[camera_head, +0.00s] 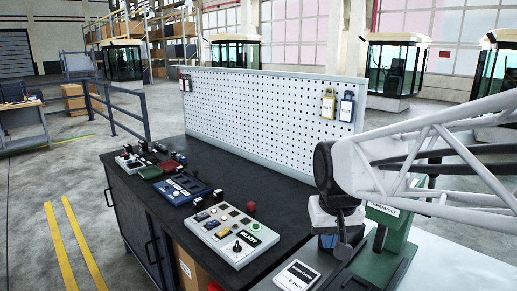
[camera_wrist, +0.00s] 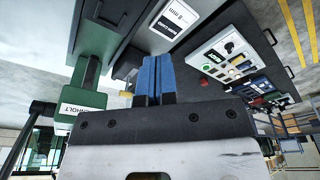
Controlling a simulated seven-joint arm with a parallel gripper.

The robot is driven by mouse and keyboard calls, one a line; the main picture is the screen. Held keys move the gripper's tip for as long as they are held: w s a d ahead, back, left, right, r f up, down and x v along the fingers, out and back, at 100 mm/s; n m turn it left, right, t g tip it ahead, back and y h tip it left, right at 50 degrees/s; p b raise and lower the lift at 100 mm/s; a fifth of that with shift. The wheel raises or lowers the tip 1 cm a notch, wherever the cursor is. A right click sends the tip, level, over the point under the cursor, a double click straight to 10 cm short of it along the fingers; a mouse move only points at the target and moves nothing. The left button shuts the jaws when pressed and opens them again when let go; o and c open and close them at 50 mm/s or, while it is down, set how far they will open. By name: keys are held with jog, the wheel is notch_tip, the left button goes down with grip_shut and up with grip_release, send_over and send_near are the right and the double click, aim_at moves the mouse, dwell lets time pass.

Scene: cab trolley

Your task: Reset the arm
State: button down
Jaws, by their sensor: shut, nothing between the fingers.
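My gripper (camera_wrist: 154,62) shows in the wrist view with its two blue fingers side by side and touching, nothing between them. In the camera_head view my gripper (camera_head: 328,242) hangs below the white lattice arm at the right, over the right end of the dark workbench (camera_head: 285,197). The arm hides part of the bench end behind it.
A grey panel with buttons (camera_head: 227,232) and a blue panel (camera_head: 184,188) lie on the bench. A white label card (camera_head: 297,276) is near my gripper. A green vise (camera_head: 395,240) stands close at right. A pegboard (camera_head: 260,110) rises behind.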

jog(key=s+d+f, duration=0.2)
jog(key=s, duration=0.4)
jog(key=s+d+f, duration=0.1)
jog(key=s+d, duration=0.1)
jog(key=s, duration=0.5)
jog(key=shift+s+f+m+t, duration=0.25)
jog(key=shift+f+m+t, duration=0.05)
jog(key=shift+f+m, duration=0.1)
